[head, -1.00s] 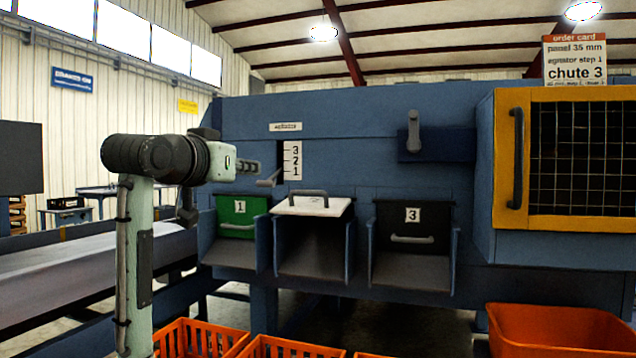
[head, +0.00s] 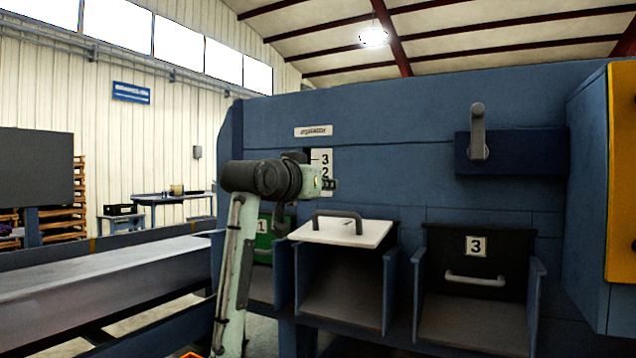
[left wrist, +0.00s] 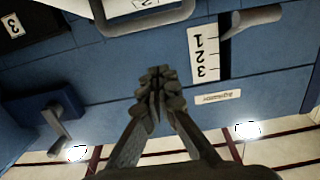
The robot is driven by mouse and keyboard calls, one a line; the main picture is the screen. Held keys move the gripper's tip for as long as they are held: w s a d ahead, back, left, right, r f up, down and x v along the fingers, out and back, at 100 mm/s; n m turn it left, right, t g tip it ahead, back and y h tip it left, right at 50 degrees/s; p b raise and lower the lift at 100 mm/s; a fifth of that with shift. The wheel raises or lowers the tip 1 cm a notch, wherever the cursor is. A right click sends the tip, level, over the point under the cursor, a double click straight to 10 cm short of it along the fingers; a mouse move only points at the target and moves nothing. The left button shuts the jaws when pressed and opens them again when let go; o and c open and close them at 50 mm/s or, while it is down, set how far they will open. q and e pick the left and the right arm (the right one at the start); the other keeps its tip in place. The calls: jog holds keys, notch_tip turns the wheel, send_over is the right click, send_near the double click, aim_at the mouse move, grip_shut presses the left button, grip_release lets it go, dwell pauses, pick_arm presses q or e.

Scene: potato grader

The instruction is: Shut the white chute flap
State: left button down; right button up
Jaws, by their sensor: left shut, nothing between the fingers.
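The white chute flap (head: 375,234) stands swung up and out over the middle chute (head: 340,295), roughly level, with its grey handle (head: 337,214) on top. The chute mouth below it is open. My left gripper (head: 332,184) is shut and empty, just above and behind the flap's handle, in front of the machine's blue face. In the left wrist view, which is upside down, the shut fingertips (left wrist: 158,76) point toward the panel, and part of the white flap (left wrist: 122,7) with its handle (left wrist: 140,25) shows at the top edge. My right gripper is not in view.
A green flap (head: 263,249) marked 1 hangs down at the left, partly behind my arm. A black flap (head: 502,262) marked 3 hangs down at the right. A scale plate (left wrist: 203,50) and a lever (left wrist: 256,20) sit near the gripper. A grey handle (head: 478,135) juts out at upper right.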

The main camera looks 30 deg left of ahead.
aim_at(331, 236)
pick_arm(q)
jog(key=w, duration=0.3)
jog(key=shift+w+f+p, duration=0.1)
jog(key=shift+w+p, duration=0.2)
jog(key=shift+w, duration=0.1)
jog(key=f, duration=0.1)
jog(key=s+f, duration=0.1)
jog(key=shift+s+f, duration=0.2)
jog(key=shift+f, duration=0.1)
jog(key=shift+s+f, duration=0.25)
jog(key=shift+f, duration=0.3)
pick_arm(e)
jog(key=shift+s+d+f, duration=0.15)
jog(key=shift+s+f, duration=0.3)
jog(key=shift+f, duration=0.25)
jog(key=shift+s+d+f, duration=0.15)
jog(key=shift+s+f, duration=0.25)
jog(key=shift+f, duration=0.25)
pick_arm(q)
jog(key=shift+f, duration=0.1)
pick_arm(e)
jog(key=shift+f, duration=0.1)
